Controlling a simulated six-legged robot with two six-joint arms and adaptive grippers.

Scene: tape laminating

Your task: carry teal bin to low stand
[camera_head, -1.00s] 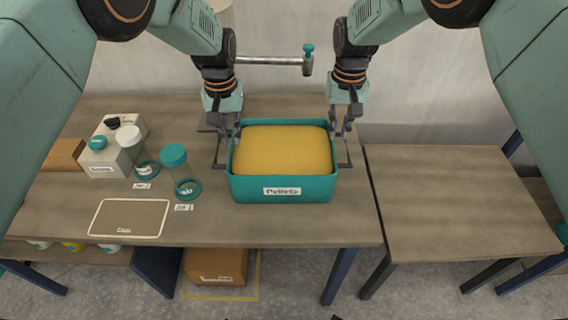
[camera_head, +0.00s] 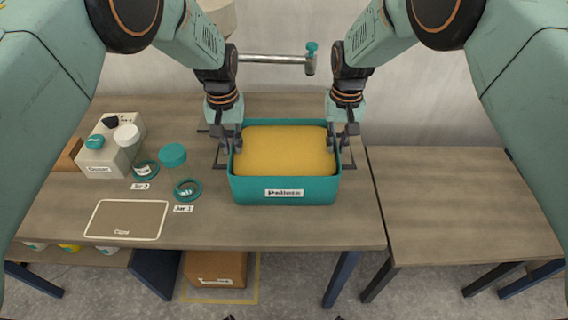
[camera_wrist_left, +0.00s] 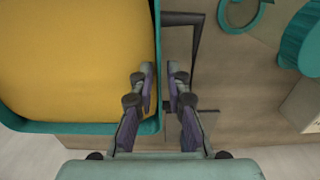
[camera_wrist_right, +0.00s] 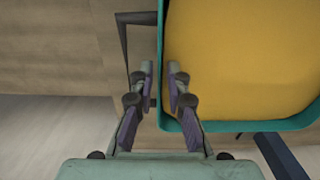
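The teal bin (camera_head: 284,191), labelled "Pellets" and full of a yellow mass, sits level on the wooden table in the head view. My left gripper (camera_head: 230,145) is at its left wall and my right gripper (camera_head: 344,143) at its right wall. In the left wrist view, the left fingers (camera_wrist_left: 159,88) are spread on either side of the bin's wall, with gaps showing. In the right wrist view, the right fingers (camera_wrist_right: 161,88) likewise straddle the opposite wall, apart. The low stand (camera_head: 445,200) is the bare, lower wooden table at right.
Left of the bin are a teal-lidded jar (camera_head: 172,156), a teal ring (camera_head: 187,190), a pale box (camera_head: 98,158) and a "Caps" mat (camera_head: 127,220). A metal bar (camera_head: 272,59) runs behind the bin. A cardboard box (camera_head: 216,268) lies under the table.

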